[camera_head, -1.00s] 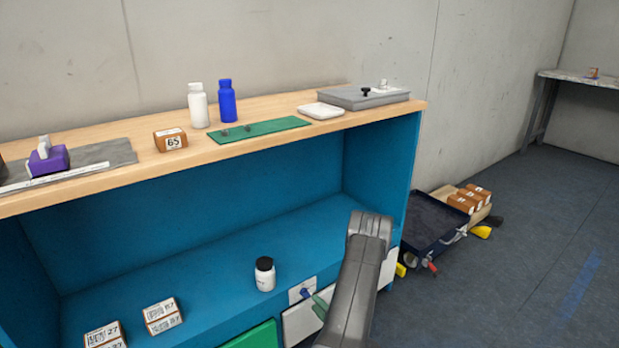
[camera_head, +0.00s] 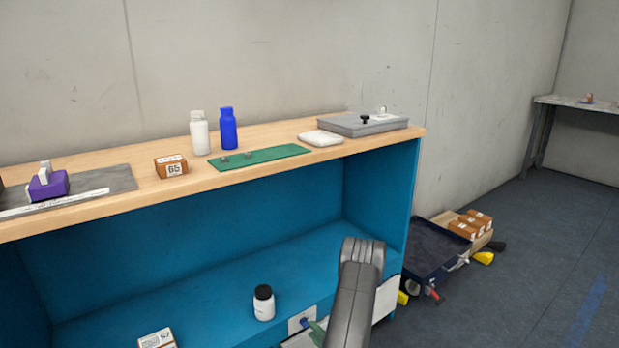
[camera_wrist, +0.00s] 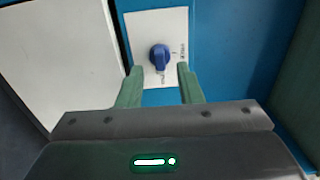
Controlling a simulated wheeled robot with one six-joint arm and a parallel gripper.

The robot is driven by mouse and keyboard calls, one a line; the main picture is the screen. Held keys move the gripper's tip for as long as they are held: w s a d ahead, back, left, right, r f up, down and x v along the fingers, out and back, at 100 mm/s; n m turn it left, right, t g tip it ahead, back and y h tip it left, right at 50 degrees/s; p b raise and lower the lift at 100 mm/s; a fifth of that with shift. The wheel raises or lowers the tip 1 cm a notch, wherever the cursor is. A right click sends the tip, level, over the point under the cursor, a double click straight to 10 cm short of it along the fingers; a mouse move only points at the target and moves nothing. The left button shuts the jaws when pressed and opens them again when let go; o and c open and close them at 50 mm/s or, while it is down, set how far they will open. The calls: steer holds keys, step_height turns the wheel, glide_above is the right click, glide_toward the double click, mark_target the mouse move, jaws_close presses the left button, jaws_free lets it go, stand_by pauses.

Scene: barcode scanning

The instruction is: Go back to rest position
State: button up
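My gripper (camera_wrist: 158,75) shows in the wrist view with its two green fingers apart and nothing between the tips. Beyond the fingertips is a blue rotary knob (camera_wrist: 159,57) on a white plate (camera_wrist: 141,27), set in the blue front of the cabinet. I cannot tell how far the tips are from the knob. In the head view, my arm reaches down at the lower middle, and a green finger of my gripper shows beside the knob (camera_head: 304,322), partly cut off by the bottom edge.
The blue shelf unit (camera_head: 230,232) holds a white bottle with a black lid (camera_head: 264,304) and a labelled box (camera_head: 157,339). Its wooden top carries bottles, a green mat (camera_head: 262,157) and a grey case (camera_head: 362,124).

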steer(key=p+v, duration=0.3)
steer(key=v, duration=0.9)
steer(key=w+a+n+b, duration=0.1)
steer(key=w+a+n, duration=0.7)
steer(key=w+n, duration=0.3)
steer(key=shift+a+r+n, duration=0.15)
steer(key=shift+a+n, duration=0.05)
steer(key=shift+n, duration=2.1)
